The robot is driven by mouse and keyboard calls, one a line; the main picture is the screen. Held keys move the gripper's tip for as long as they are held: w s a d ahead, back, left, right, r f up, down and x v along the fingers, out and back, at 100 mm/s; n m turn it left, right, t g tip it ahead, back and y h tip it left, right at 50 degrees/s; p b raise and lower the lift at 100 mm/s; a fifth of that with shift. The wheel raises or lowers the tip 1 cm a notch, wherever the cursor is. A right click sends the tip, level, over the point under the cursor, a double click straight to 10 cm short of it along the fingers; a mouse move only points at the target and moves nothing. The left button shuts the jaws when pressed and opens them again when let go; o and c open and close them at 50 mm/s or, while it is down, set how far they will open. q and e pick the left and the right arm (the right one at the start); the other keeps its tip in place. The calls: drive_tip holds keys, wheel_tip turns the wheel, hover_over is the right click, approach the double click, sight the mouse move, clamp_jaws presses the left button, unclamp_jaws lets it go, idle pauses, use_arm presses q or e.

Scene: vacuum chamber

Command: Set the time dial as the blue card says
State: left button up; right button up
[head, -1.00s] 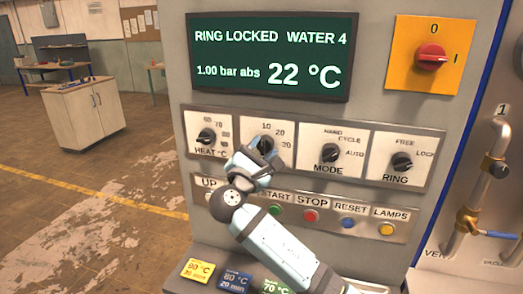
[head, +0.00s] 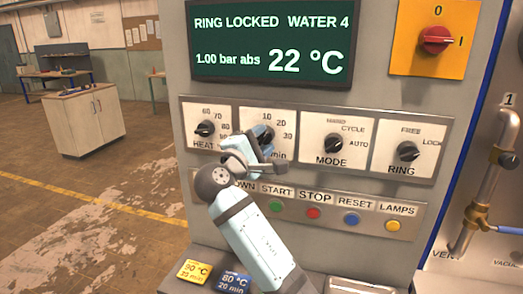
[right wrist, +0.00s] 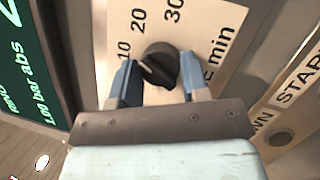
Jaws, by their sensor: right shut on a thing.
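The time dial, a black knob (right wrist: 166,60) marked 10, 20, 30 and min, is on the sloped panel. Its white line shows on the side nearest the 10 in the right wrist view. My right gripper (right wrist: 157,75) is shut on this dial, one blue-grey finger on each side. In the head view my right gripper (head: 266,143) hides much of the dial. The blue card (head: 234,282) lies at the bottom, reading 80 °C and 20 min. My left gripper is not in view.
The heat knob (head: 205,128) is left of the time dial; the mode knob (head: 334,142) and ring knob (head: 408,151) are to its right. A button row (head: 314,212) runs below. A yellow card (head: 194,270) lies beside the blue one. The display (head: 268,45) reads 22 °C.

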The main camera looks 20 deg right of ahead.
drive_tip(key=shift+r+m+g+b, duration=0.1)
drive_tip(key=shift+m+g+b, duration=0.65)
drive_tip(key=shift+m, duration=0.85)
drive_tip(key=o, duration=0.9)
